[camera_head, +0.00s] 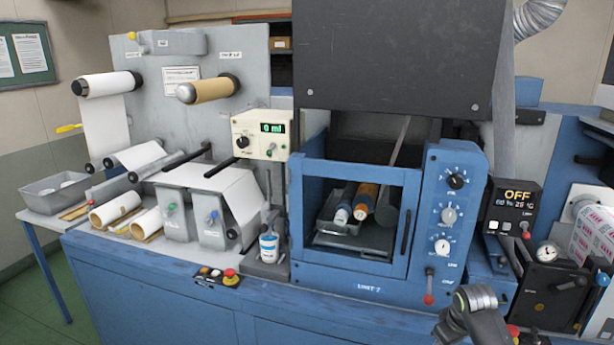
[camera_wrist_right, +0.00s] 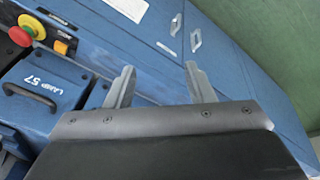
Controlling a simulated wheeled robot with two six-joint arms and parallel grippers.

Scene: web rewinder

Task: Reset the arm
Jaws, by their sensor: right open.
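My right gripper (camera_wrist_right: 160,78) shows in the right wrist view with its two fingers spread apart and nothing between them. It hangs in front of the blue machine base, with the green floor beyond. In the head view only a dark grey and silver part of my right arm shows at the bottom right edge; I cannot make out the gripper's fingers there. My left arm and gripper are not in view.
The blue unit (camera_head: 360,283) holds rollers behind its open window frame. A red lever (camera_head: 429,298) stands at its front. Paper rolls (camera_head: 106,84) hang at the left.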

